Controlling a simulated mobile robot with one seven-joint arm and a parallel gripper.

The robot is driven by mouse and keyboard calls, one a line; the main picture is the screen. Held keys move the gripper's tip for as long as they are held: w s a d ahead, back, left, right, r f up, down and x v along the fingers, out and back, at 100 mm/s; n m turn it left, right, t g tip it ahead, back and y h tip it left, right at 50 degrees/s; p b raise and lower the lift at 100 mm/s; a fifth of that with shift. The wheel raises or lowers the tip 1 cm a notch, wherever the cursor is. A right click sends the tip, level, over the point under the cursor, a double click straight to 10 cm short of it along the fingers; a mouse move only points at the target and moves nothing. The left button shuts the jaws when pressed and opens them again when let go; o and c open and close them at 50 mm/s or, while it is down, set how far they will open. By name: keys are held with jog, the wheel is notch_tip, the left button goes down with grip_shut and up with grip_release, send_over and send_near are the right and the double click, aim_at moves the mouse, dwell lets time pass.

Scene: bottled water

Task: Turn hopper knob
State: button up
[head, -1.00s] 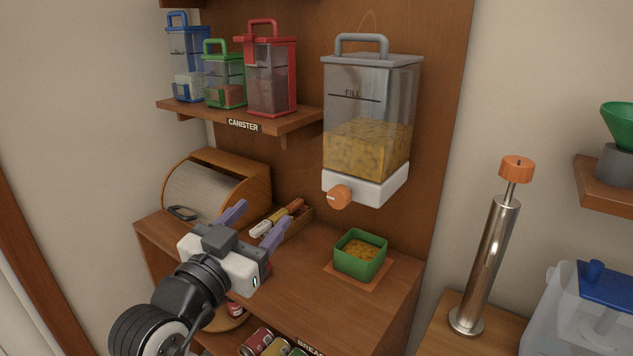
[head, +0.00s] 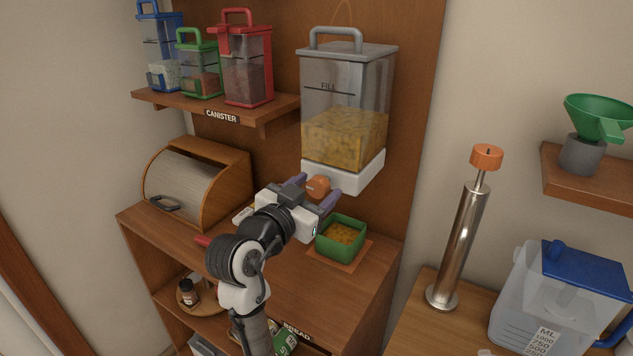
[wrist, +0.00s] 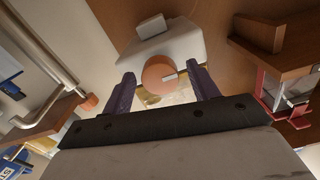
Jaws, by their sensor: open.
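The hopper (head: 345,110) is a clear, grey-lidded bin on the wall panel, partly filled with yellow pieces. Its white base (head: 350,176) carries an orange round knob (head: 318,187) at the front. My gripper (head: 317,190) is open, with one purple finger on each side of the knob. In the wrist view the knob (wrist: 158,74) lies between the two fingers, with visible gaps, and shows a pale mark on its face. I cannot tell how deep the fingertips reach around it. A green square bowl (head: 340,238) with yellow pieces stands below the hopper.
Red, green and blue canisters stand on a shelf (head: 270,106) at upper left. A wooden bread box (head: 195,185) sits left on the counter. At right are a steel cylinder with orange top (head: 462,245), a blue-lidded jug (head: 550,300) and a green funnel (head: 597,115).

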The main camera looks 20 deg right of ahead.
jog(key=shift+w+d, duration=0.3)
jog(key=shift+d, duration=0.05)
jog(key=c, duration=1)
